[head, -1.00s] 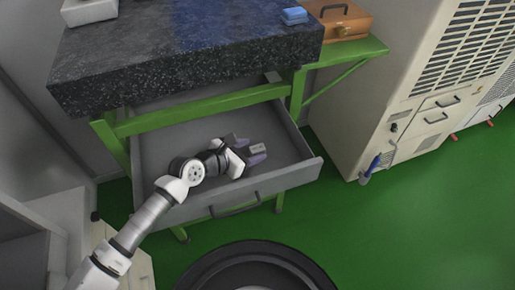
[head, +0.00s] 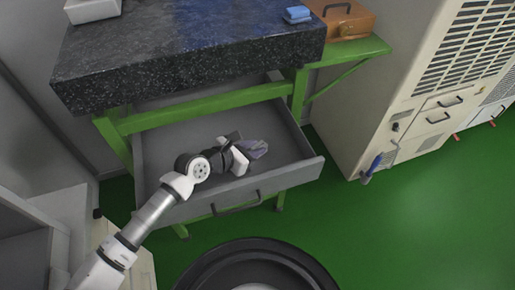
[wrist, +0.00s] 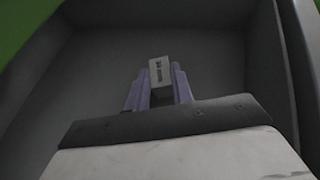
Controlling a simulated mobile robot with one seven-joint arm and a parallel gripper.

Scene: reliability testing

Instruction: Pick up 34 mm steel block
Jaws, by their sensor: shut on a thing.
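The steel block (wrist: 159,72) is a small grey block with dark lettering on its light face. In the wrist view it sits between the two purple-grey fingers of my gripper (wrist: 160,88), which are shut on it. In the head view my gripper (head: 256,149) is inside the open drawer (head: 175,120), its fingers close together. The block is hard to make out there, mostly hidden by the fingers. I cannot tell whether it touches the drawer floor.
A dark stone slab (head: 190,50) on a green frame overhangs the drawer's back. A beige cabinet (head: 410,100) stands at the right. The drawer floor around my gripper looks clear.

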